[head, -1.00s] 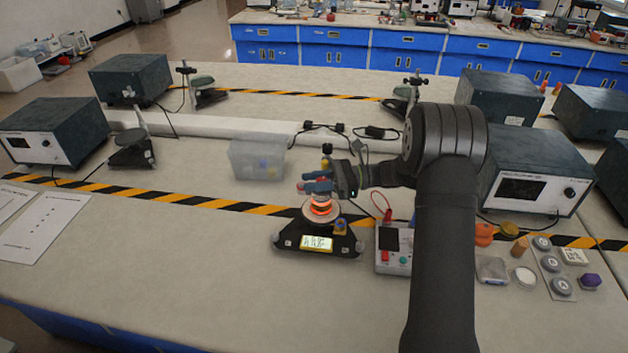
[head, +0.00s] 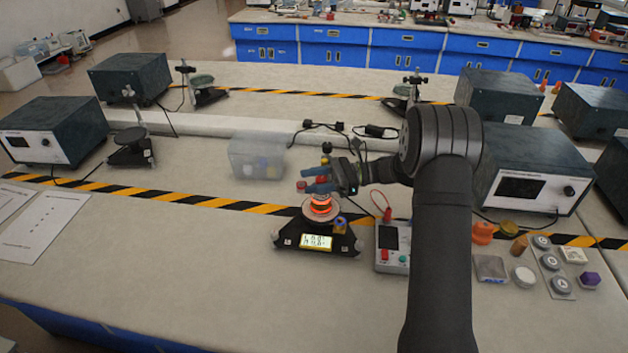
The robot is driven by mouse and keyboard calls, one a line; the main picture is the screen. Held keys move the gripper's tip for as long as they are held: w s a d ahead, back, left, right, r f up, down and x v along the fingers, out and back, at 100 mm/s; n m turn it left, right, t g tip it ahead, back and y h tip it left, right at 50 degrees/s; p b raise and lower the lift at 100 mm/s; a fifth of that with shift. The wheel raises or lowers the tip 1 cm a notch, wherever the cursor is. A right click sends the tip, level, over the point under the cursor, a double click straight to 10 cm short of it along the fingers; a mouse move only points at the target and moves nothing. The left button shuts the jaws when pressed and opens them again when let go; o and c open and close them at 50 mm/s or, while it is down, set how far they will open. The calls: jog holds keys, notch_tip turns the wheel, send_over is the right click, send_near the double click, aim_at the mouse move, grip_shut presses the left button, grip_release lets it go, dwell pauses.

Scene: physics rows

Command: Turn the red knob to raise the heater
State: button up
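The heater (head: 321,206) is a round plate glowing orange, on a dark triangular base with a lit display (head: 317,242). A small red part (head: 302,187), which looks like the red knob, shows just above and left of the glow. My gripper (head: 316,180) reaches in from the right above the heater, with its bluish fingers at or beside the red part. The fingers partly cover the stand behind them, whose black top (head: 327,148) shows above. The view is too small to tell whether the fingers touch or grip the red part.
A clear plastic box (head: 257,157) stands behind and left of the heater. A grey meter box (head: 394,247) with a red lead stands close on the right, beside my arm.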

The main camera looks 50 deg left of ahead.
jog(key=v, duration=1.2)
jog(key=shift+c, duration=0.2)
